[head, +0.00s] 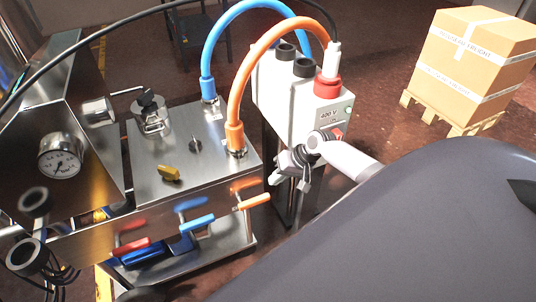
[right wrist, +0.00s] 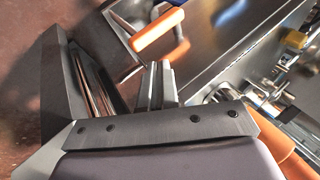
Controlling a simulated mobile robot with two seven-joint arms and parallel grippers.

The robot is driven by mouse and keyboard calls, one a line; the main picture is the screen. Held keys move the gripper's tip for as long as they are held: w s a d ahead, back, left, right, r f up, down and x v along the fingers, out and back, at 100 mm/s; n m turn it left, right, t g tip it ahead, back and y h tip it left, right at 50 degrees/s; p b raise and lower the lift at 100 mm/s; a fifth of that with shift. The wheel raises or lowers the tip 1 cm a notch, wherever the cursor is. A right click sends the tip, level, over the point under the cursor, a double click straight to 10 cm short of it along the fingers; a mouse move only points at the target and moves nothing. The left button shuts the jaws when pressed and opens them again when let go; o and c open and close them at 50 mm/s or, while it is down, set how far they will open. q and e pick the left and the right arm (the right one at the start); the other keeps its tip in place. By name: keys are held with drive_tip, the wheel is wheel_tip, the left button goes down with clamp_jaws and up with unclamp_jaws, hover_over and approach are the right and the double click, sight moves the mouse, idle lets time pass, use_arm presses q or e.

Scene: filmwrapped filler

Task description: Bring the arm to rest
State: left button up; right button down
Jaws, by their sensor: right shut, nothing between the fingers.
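My right gripper (head: 290,180) is in the middle of the head view, in front of the white 400 V box, at the end of my pale arm link. In the right wrist view its fingers (right wrist: 155,85) are together, with nothing between them. They point towards the steel machine, near the orange lever handle (right wrist: 157,30), and look apart from it. The same orange handle (head: 255,201) shows left of the gripper in the head view. I cannot make out my left gripper in either view.
The steel machine (head: 140,180) fills the left, with a gauge (head: 61,156), red lever handle (head: 131,247) and blue lever handle (head: 198,224). Blue hose (head: 207,60) and orange hose (head: 240,85) arch above it. The white box (head: 275,85) stands behind. A carton (head: 470,65) sits on a pallet (head: 455,122).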

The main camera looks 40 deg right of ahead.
drive_tip(key=d+f+v, duration=0.1)
drive_tip(key=v, duration=0.4)
drive_tip(key=s+a+f+n+t+h+p, duration=0.1)
drive_tip(key=s+a+f+n, duration=0.1)
drive_tip(key=s+a+f, duration=0.3)
drive_tip(key=s+a+f+n+p, duration=0.1)
drive_tip(key=s+a+f+n, duration=0.1)
drive_tip(key=s+a, duration=0.3)
use_arm(q)
wheel_tip(320, 180, up, 3)
drive_tip(key=shift+s+d+f, duration=0.1)
drive_tip(key=shift+c, duration=0.6)
use_arm(e)
drive_tip(key=s+a+r+n+t+h, duration=0.1)
drive_tip(key=s+a+r+n+t, duration=0.2)
drive_tip(key=s+a+r, duration=0.3)
drive_tip(key=a+t, duration=0.1)
drive_tip(key=a, duration=0.3)
drive_tip(key=shift+s+a+n, duration=0.3)
drive_tip(key=shift+s+a, duration=0.05)
drive_tip(key=shift+a, duration=0.05)
